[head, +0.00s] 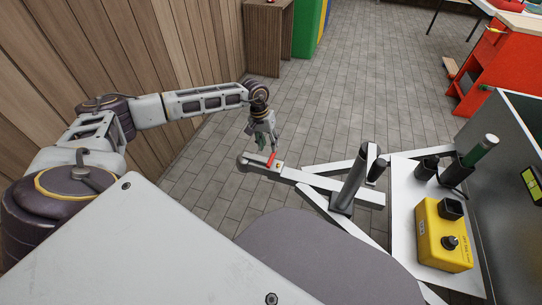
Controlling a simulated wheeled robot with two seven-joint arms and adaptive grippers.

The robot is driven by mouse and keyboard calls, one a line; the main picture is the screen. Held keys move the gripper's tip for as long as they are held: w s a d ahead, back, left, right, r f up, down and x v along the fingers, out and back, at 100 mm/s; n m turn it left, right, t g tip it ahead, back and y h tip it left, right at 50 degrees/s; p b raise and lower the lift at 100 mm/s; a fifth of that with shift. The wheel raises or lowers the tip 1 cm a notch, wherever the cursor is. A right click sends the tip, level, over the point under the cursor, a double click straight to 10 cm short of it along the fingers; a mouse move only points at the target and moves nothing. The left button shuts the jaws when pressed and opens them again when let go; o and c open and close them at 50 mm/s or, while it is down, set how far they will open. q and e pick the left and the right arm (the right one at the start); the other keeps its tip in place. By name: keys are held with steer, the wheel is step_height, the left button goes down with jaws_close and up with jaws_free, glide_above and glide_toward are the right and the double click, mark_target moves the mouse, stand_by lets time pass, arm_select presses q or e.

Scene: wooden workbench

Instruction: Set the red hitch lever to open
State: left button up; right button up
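The red hitch lever (271,160) is a small red piece on top of the grey hitch coupler (246,163), at the end of the trailer's drawbar (330,186). My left gripper (262,145) points down just above and beside the lever, at its upper left in the head view. Its fingers are small and dark here, and I cannot tell whether they are open or touching the lever. The lever's exact tilt is too small to read. My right gripper is not in view.
A dark upright post (349,186) stands on the drawbar. A wooden wall (150,50) runs along the left. Paved floor (330,90) beyond the hitch is clear.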

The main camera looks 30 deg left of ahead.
mark_target(272, 156)
arm_select(q)
steer(key=f, duration=0.1)
steer(key=f+b, duration=0.1)
steer(key=f, duration=0.2)
steer(key=shift+w+d+f, duration=0.1)
steer(key=shift+d+f, duration=0.15)
steer(key=shift+d, duration=0.15)
steer(key=shift+d+f+b, duration=0.15)
steer(key=shift+f+b, duration=0.25)
steer(key=shift+f, duration=0.35)
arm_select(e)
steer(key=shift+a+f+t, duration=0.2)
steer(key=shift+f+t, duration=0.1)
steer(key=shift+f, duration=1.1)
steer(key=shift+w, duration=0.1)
arm_select(q)
jaws_close()
